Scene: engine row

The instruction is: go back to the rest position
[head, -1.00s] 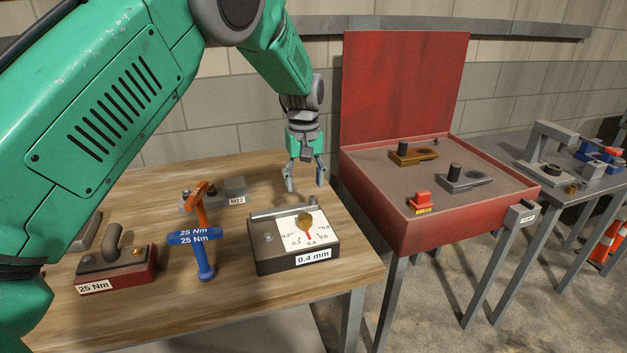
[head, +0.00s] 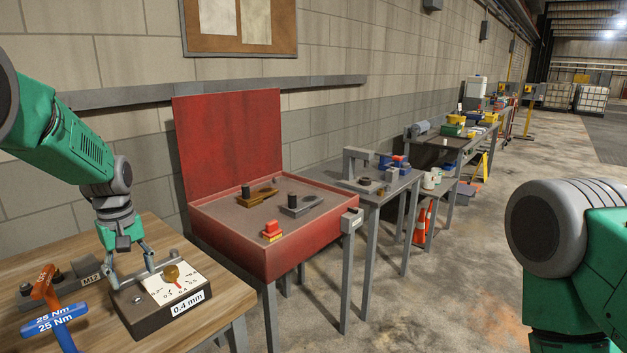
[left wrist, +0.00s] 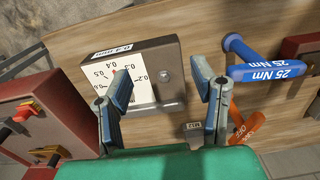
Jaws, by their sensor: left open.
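My left gripper (head: 132,272) is open and empty above the wooden table (head: 225,301), just behind the gauge box labelled 0.4 mm (head: 158,315). In the left wrist view, its two fingers (left wrist: 163,92) are spread apart with nothing between them, and the gauge box (left wrist: 172,75) shows beyond the left finger. Part of my right arm shows at the right edge of the head view, but its gripper is out of view.
A blue 25 Nm T-handle (head: 58,321) and an orange handle (head: 45,285) stand left of the gauge box. A red open-lidded box (head: 235,245) stands to the right, holding several parts.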

